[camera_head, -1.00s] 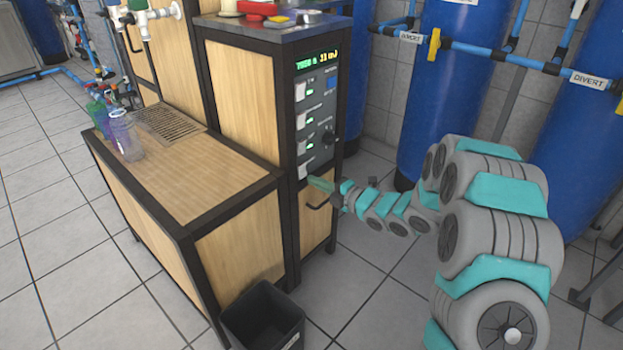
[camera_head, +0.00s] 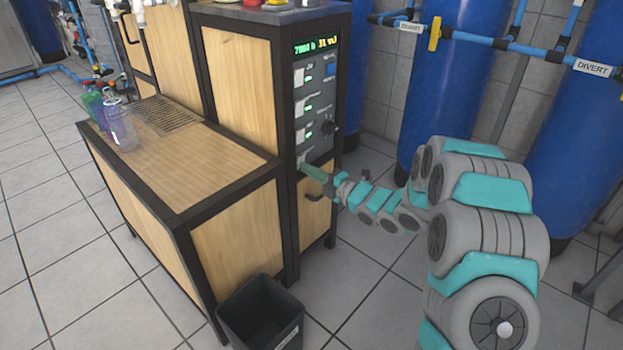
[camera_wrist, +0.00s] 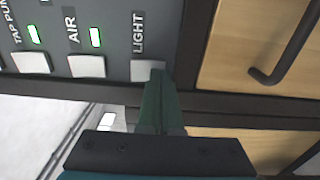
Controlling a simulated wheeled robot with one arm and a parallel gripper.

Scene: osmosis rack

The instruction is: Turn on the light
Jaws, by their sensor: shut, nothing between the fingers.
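The light switch (camera_wrist: 147,70) is a pale rocker beside the label LIGHT on the grey control panel (camera_wrist: 112,18) in the wrist view. No lit green lamp shows by it. My gripper (camera_wrist: 160,76) is shut and empty, with its green fingertips over the right edge of the switch in that view. I cannot tell whether they touch or press it. In the head view my gripper (camera_head: 309,169) reaches the lowest switch of the panel (camera_head: 318,95) from the right. The fingertips partly cover that switch.
The air switch (camera_wrist: 86,66) and the tap pump switch (camera_wrist: 32,62) sit close by, each with a lit green lamp. A black handle (camera_wrist: 290,55) on a wooden door lies near the gripper. A black bin (camera_head: 262,312) stands in front of the cabinet.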

